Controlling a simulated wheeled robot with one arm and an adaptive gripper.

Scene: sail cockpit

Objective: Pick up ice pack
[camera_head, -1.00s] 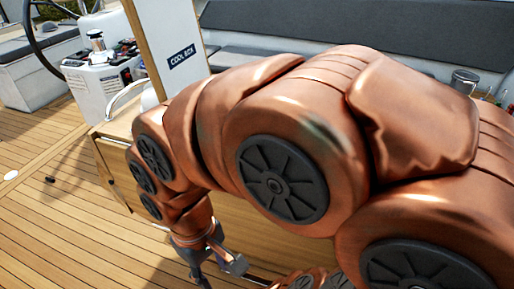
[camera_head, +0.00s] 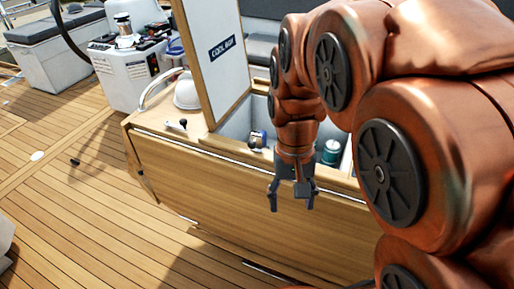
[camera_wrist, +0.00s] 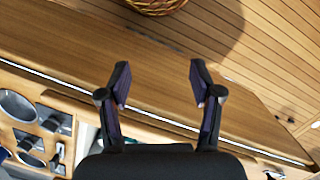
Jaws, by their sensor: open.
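My gripper (camera_head: 291,204) hangs with its fingers pointing down in front of the wooden face of the cool box, at about the height of its upper edge. In the wrist view my gripper (camera_wrist: 160,68) is open with nothing between its fingers. The cool box (camera_head: 238,125) stands open with its labelled lid (camera_head: 216,52) raised. A small blue and pale item (camera_head: 257,139) and a green can (camera_head: 331,151) show inside it. I cannot make out an ice pack for certain; my arm hides part of the interior.
A white domed object (camera_head: 187,92) and a small dark-ended tool (camera_head: 177,124) are on the ledge left of the lid. The wrist view shows cup holders (camera_wrist: 18,105) and a wicker basket (camera_wrist: 156,4) on the deck. The deck (camera_head: 90,215) at left is mostly clear.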

